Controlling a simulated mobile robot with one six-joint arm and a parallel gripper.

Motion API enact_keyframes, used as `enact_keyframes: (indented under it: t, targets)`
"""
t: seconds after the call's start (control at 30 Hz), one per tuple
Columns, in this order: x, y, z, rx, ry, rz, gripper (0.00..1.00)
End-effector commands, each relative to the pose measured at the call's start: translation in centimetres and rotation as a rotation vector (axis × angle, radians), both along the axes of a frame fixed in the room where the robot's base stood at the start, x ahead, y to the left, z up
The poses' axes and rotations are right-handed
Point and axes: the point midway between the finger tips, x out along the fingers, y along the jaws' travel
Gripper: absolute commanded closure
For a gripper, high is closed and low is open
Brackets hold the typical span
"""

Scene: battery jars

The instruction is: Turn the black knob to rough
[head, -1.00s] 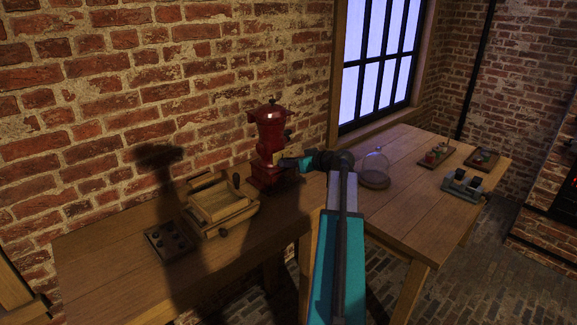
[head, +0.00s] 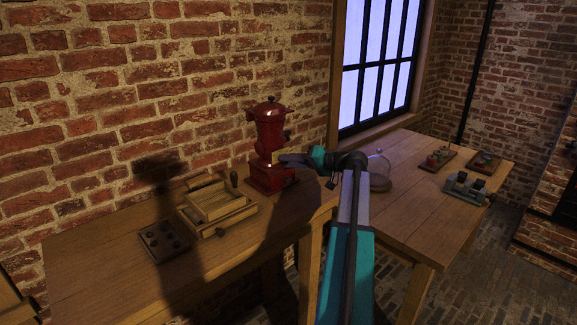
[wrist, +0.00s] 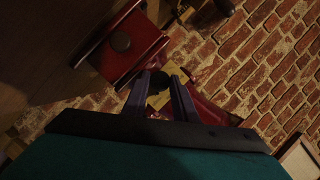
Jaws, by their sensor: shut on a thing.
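A tall red grinder (head: 270,135) stands upright on the wooden bench against the brick wall; its red body also shows in the wrist view (wrist: 208,80). The black knob (wrist: 159,79) sits between the fingertips in the wrist view, in front of a yellowish plate (wrist: 157,101) on the grinder. The plate's markings cannot be read. My gripper (head: 284,160) reaches the grinder's right side and is shut on this knob; its fingers (wrist: 160,88) lie on both sides of it. The knob is hidden in the head view.
A round drawer knob (wrist: 121,41) is on the grinder's base. A wooden tray (head: 215,205) and a small board with dark pieces (head: 165,240) lie left of the grinder. A glass dome (head: 378,168) stands on the table to the right.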

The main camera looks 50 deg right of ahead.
Motion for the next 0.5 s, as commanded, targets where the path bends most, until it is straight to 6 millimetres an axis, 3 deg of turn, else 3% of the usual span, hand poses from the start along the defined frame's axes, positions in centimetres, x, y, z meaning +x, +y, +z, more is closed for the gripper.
enact_keyframes:
  t: [0.5]
  targets:
    - [0.09, -0.09, 0.06, 0.135, -0.012, -0.002, 0.97]
